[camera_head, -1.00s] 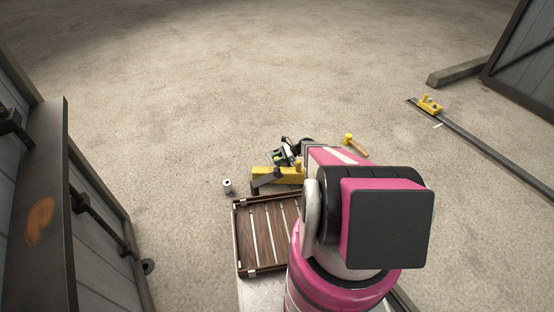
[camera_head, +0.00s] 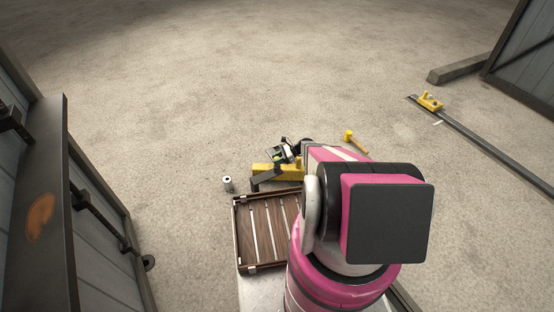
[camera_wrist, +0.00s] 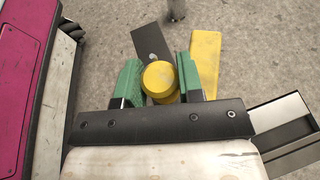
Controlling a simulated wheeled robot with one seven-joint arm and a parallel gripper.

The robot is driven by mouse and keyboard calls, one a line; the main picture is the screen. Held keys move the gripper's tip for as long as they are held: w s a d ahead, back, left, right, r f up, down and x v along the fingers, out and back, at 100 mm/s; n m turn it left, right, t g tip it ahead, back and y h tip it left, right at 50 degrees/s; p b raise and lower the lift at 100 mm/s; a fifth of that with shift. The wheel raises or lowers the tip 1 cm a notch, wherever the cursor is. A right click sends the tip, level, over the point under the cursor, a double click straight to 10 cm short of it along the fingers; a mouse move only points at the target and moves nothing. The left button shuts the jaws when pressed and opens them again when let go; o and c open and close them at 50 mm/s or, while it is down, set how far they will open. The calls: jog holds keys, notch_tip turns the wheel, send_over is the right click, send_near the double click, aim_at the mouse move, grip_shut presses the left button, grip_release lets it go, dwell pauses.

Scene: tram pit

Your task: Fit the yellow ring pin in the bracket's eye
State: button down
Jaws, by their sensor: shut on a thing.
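My gripper (camera_wrist: 160,82) has green fingertips and is shut on a yellow round-headed piece (camera_wrist: 158,76), which looks like the ring pin. Its lower part is mostly hidden by my fingers. Just beyond it in the wrist view lies a dark flat bracket plate (camera_wrist: 146,38) with a small round mark, perhaps its eye. I cannot tell whether the pin touches the plate. My gripper (camera_head: 279,157) is just behind the bar, partly hidden by my arm.
A slatted wooden tray (camera_head: 262,230) lies in front of the bar. A small grey cylinder (camera_head: 228,183) stands to its left, and a yellow-headed mallet (camera_head: 349,136) lies behind right. A rail with a yellow block (camera_head: 430,101) runs at right. Floor behind is clear.

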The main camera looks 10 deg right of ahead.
jog(key=shift+f, duration=1.1)
jog(key=c, duration=0.7)
grip_release()
jog(key=shift+d, duration=0.1)
jog(key=v, duration=1)
jog(key=shift+d+r, duration=0.25)
